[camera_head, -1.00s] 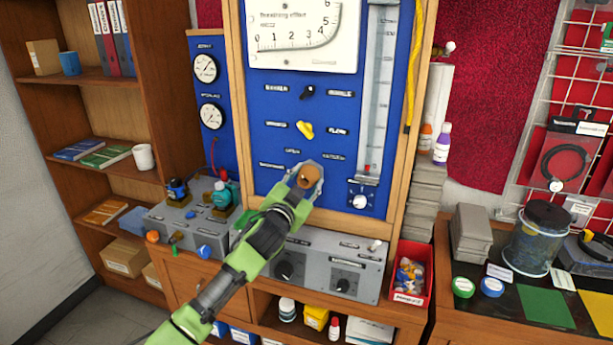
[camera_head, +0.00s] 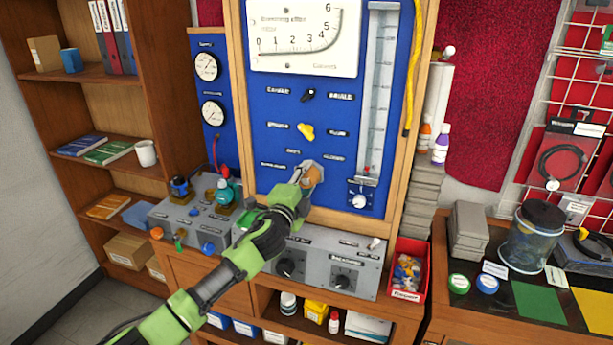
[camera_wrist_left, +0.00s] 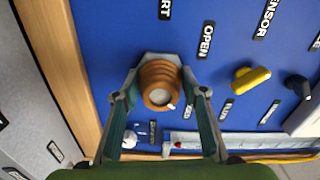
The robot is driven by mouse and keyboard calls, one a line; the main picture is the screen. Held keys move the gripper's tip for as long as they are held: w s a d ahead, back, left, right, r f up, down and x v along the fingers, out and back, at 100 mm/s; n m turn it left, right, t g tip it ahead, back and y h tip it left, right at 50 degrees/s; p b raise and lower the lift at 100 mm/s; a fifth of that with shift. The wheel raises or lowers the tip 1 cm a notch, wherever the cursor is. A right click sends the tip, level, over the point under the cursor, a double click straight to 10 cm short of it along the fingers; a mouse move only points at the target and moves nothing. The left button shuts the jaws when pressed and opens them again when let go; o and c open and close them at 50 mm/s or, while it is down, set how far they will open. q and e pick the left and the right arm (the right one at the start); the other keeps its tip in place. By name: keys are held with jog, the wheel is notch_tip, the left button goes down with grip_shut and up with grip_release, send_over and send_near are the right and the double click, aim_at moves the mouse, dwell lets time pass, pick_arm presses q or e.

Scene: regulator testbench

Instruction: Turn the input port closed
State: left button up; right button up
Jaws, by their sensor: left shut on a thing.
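The input port is a ribbed orange-brown knob (camera_head: 314,176) low on the blue panel (camera_head: 285,135). In the left wrist view the knob (camera_wrist_left: 160,75) has a pale round centre with a small white mark at its rim. My left gripper (camera_head: 307,178) is at the knob, its two fingers (camera_wrist_left: 159,98) on opposite sides of it and shut on it. A label reading OPEN (camera_wrist_left: 205,40) is beside the knob in the wrist view, and another ends in "RT" (camera_wrist_left: 165,9). In the head view my fingers partly hide the knob. My right gripper is not in view.
A yellow knob (camera_head: 306,131) and a black knob (camera_head: 308,95) are above on the panel. A white dial (camera_head: 359,200) is at right, below a clear vertical tube (camera_head: 378,90). A grey box with black knobs (camera_head: 315,262) stands below. A red bin (camera_head: 408,268) is beside it.

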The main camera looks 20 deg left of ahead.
pick_arm(q)
jog(key=shift+f+m, duration=0.1)
jog(key=shift+m, duration=0.6)
jog(key=o, duration=1.1)
jog(key=s, duration=1.2)
jog(key=shift+a, duration=0.15)
